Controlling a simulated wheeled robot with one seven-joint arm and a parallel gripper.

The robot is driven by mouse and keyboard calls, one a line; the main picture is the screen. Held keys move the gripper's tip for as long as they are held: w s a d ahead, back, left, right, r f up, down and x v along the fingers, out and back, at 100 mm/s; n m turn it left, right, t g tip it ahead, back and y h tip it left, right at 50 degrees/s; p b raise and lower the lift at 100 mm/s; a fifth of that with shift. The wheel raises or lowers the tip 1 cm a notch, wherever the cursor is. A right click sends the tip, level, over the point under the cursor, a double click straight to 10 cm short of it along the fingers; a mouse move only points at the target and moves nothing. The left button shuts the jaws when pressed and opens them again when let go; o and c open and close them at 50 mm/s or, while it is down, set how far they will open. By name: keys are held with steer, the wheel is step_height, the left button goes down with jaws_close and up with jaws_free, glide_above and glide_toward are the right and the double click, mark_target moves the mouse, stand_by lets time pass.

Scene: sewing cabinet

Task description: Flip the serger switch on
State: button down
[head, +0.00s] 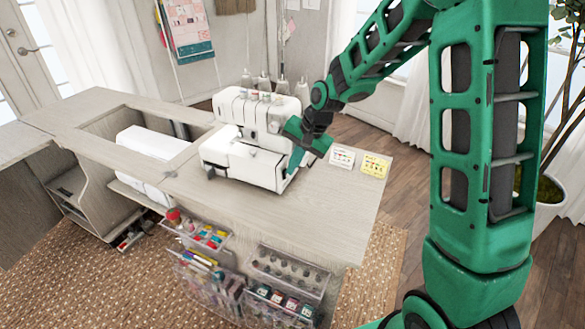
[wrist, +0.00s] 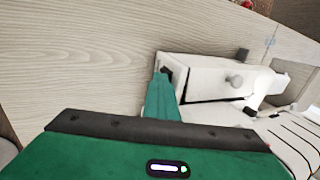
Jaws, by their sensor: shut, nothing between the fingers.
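The white serger (head: 243,163) stands on the wooden cabinet top, with thread cones behind it. My gripper (head: 297,160) is at the lower right side of the serger. In the wrist view my gripper's green fingers (wrist: 161,80) are together and empty, with the tips close against the end of the white serger body (wrist: 212,76). A small dark patch (wrist: 167,74) on that end, right beside the fingertips, may be the switch. I cannot tell its position or whether the fingers touch it.
The cabinet top (head: 300,215) is clear in front of the serger. A white card (head: 342,157) and a yellow card (head: 375,166) lie to its right. A white machine (head: 150,143) sits in the recess at left. Clear bins (head: 290,270) hang on the cabinet front.

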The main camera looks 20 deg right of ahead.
steer(key=shift+r, duration=0.55)
steer(key=s+d+v, duration=0.1)
steer(key=v, duration=1)
steer(key=shift+s+d, duration=0.1)
steer(key=shift+d, duration=0.05)
steer(key=s+d+n+g+h, duration=0.1)
steer(key=s+d+h, duration=0.1)
steer(key=s+d, duration=1.1)
steer(key=s+d+f+n+g+h, duration=0.1)
steer(key=s+d, duration=0.1)
steer(key=s, duration=1.9)
steer(key=shift+d+f+g, duration=0.25)
steer(key=shift+d+g, duration=0.05)
steer(key=shift+g, duration=0.1)
